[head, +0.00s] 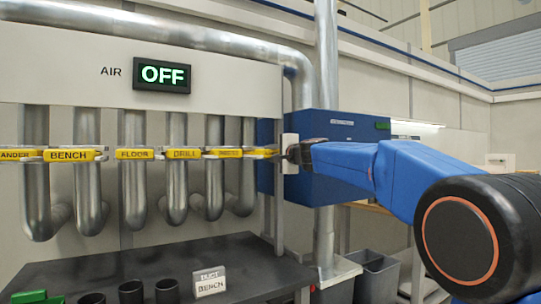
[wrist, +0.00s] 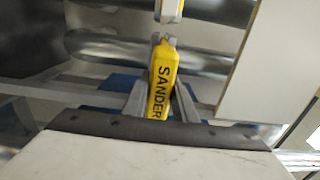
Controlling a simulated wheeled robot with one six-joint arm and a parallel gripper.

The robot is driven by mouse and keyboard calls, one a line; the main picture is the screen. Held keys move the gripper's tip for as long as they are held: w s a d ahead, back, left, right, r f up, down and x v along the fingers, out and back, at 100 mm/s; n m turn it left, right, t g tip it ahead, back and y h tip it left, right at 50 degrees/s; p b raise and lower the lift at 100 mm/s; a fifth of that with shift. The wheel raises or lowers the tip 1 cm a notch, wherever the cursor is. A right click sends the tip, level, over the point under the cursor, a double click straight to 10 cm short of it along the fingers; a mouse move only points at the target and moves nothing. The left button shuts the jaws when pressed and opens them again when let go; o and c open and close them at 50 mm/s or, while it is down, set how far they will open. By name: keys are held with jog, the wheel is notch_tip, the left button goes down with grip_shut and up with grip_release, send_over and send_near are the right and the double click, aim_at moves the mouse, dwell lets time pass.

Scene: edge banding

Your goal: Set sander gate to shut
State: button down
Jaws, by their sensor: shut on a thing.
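The yellow sander gate handle, lettered SANDER, shows in the wrist view (wrist: 160,85), lying lengthwise between my two fingers. My gripper (wrist: 160,105) is shut on it. In the head view my gripper (head: 288,153) is at the right end of the row of yellow gate handles, beside the blue box. I cannot tell from these views whether the sander gate is open or shut.
Other yellow handles read BENCH (head: 72,155), FLOOR (head: 134,154) and DRILL (head: 183,154); one at the left edge is cut off, reading ANDER (head: 18,155). The AIR display (head: 162,74) reads OFF. A blue box (head: 345,190) stands close to my gripper. A dark bench (head: 250,260) lies below.

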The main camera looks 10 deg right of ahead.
jog(key=shift+x, duration=1.5)
jog(key=c, duration=1.4)
grip_release()
jog(key=shift+c, duration=0.2)
jog(key=shift+s, duration=0.1)
jog(key=v, duration=1.7)
jog(key=shift+s+d, duration=0.1)
